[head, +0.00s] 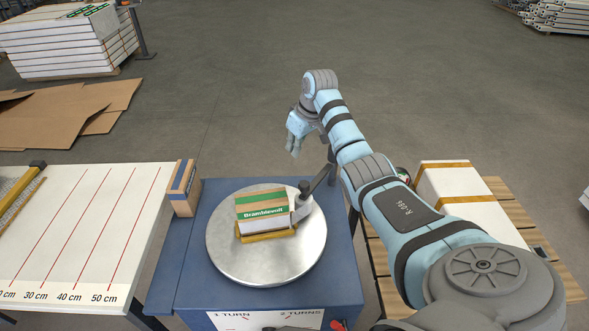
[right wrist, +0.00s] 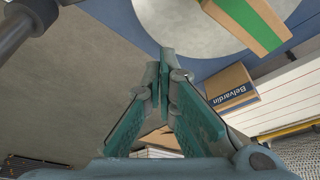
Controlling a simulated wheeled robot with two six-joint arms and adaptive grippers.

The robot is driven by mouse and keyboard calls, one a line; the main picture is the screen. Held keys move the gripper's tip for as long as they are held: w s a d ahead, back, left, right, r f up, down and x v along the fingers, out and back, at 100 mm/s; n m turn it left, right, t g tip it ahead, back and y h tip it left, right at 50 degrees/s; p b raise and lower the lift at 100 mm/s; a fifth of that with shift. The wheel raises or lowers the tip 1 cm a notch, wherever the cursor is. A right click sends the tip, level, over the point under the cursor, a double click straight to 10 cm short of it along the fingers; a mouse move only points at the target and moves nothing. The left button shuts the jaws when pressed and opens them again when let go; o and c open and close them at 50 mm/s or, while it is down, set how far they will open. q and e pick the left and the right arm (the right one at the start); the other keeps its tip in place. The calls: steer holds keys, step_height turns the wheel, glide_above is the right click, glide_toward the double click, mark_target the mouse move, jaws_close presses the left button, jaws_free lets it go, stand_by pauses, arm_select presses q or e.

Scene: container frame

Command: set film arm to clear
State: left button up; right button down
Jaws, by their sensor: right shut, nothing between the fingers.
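A dark bar with a pale block at its end, which looks like the film arm (head: 318,180), reaches over the right edge of the round metal turntable (head: 225,258). Its pale end is beside the Bramblevolt box (head: 262,205) on the turntable. My right gripper (head: 294,150) is beyond the turntable's far edge, pointing down, apart from the bar. In the right wrist view its fingers (right wrist: 164,82) are shut and empty. A grey rod (right wrist: 25,22) crosses that view's upper left corner; I cannot tell for sure if it is the film arm. My left gripper is not in view.
The blue machine base (head: 175,275) carries a 1 TURN / 2 TURNS panel (head: 268,320). A small brown box (head: 183,190) stands left of the turntable, near a marked measuring table (head: 75,230). White boxes (head: 445,180) stand on a pallet at right.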

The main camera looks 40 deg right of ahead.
arm_select(q)
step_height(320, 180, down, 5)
steer(key=b, duration=0.5)
arm_select(e)
steer(key=x, duration=1.1)
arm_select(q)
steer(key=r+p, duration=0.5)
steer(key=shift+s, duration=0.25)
arm_select(e)
steer(key=s, duration=0.2)
steer(key=s+r, duration=0.1)
steer(key=s, duration=0.1)
steer(key=shift+s+d, duration=0.15)
steer(key=shift+s, duration=0.05)
